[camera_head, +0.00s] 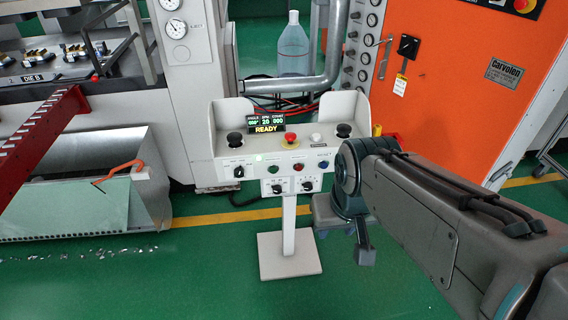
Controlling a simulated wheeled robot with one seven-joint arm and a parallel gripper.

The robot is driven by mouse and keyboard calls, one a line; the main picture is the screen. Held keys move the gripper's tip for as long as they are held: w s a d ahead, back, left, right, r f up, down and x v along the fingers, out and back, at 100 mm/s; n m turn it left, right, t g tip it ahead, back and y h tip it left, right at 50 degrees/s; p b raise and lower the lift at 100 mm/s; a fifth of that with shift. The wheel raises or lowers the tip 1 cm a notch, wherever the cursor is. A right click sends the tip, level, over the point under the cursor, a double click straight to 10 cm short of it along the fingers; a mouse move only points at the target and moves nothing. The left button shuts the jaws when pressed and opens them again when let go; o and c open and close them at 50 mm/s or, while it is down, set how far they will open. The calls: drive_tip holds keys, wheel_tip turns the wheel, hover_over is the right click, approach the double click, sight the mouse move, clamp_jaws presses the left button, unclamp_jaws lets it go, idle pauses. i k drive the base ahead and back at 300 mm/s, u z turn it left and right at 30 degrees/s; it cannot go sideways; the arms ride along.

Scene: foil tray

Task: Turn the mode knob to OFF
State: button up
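A pale control stand holds a sloped panel (278,163) with a lit display reading READY (265,127). Three black rotary knobs show on its front: one at the left (239,171), one at lower middle (277,188) and one at lower right (307,186). Their labels are too small to read, so I cannot tell which is the mode knob or where it points. My gripper (364,250) hangs to the right of and below the panel, apart from the knobs. One finger points down; the finger gap is not clear, and I see nothing held.
A red mushroom button (292,137), black side buttons and coloured buttons share the panel. An orange machine cabinet (450,80) stands behind at right, a grey pipe (333,50) behind the stand. A metal bin (140,185) is at left. Green floor in front is open.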

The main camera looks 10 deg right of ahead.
sight(239, 172)
drive_tip(key=k, duration=0.5)
drive_tip(key=u, duration=1.4)
drive_tip(key=i, duration=1)
drive_tip(key=z, duration=2.45)
